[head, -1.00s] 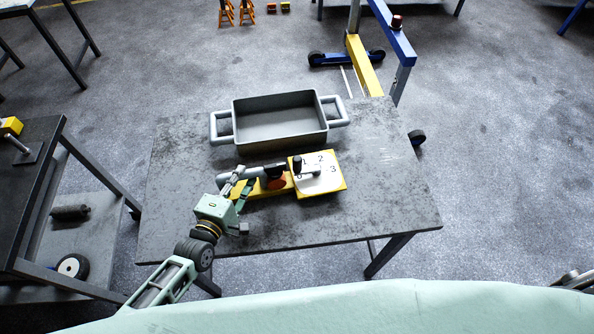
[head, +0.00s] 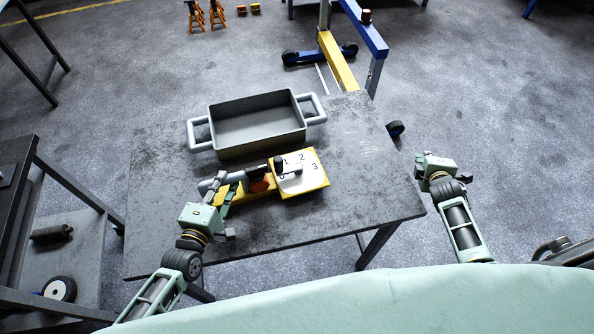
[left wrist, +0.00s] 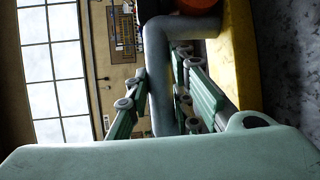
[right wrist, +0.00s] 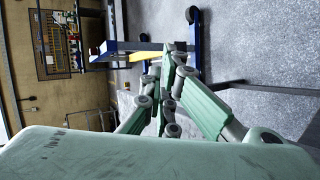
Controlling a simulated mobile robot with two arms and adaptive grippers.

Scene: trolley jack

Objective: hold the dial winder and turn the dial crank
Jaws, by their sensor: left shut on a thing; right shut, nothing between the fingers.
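The dial winder's yellow base (head: 236,194) lies on the table. Its white dial plate (head: 309,180) shows the numbers 1, 2 and 3; another mark is partly hidden under the crank. The dial crank (head: 290,168) is a grey arm with a dark upright knob (head: 278,162) at the plate's left side. My left gripper (head: 222,190) is shut on the winder's grey handle (head: 208,184); the handle (left wrist: 162,90) also runs between its fingers in the left wrist view. My right gripper (head: 422,160) is shut and empty beyond the table's right edge, apart from the crank.
A grey tray with two handles (head: 257,146) stands behind the winder on the dark table (head: 365,200). The table's right part is clear. A blue and yellow hoist (head: 340,62) stands on the floor behind. A second dark bench (head: 18,180) is at left.

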